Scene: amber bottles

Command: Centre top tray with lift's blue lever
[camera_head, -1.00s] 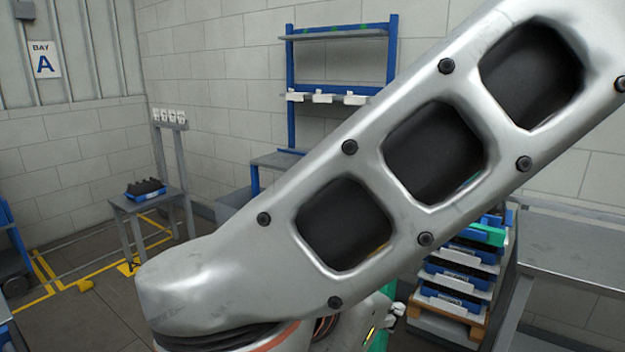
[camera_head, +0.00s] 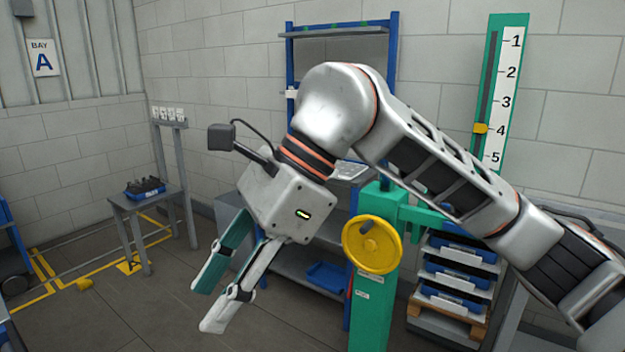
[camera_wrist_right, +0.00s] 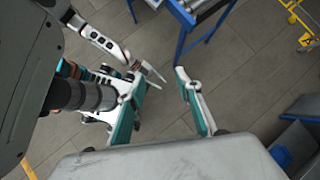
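The green lift post (camera_head: 372,300) stands right of centre in the head view, with a yellow handwheel (camera_head: 384,246) on its front. A blue lever is not visible; my right arm covers part of the lift. Blue trays are stacked on a wooden pallet behind it; the top tray (camera_head: 462,240) is partly hidden by my arm. My right gripper (camera_head: 206,307) is left of the handwheel, apart from it, pointing down, open and empty. Its spread fingers also show in the right wrist view (camera_wrist_right: 158,84). Another arm of mine reaches in there from the upper left; its gripper's state is unclear.
A green scale board (camera_head: 500,90) marked 1 to 5 has a yellow pointer (camera_head: 480,128) near 4. A blue-framed shelf (camera_head: 340,32) stands behind. A grey bench stands right.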

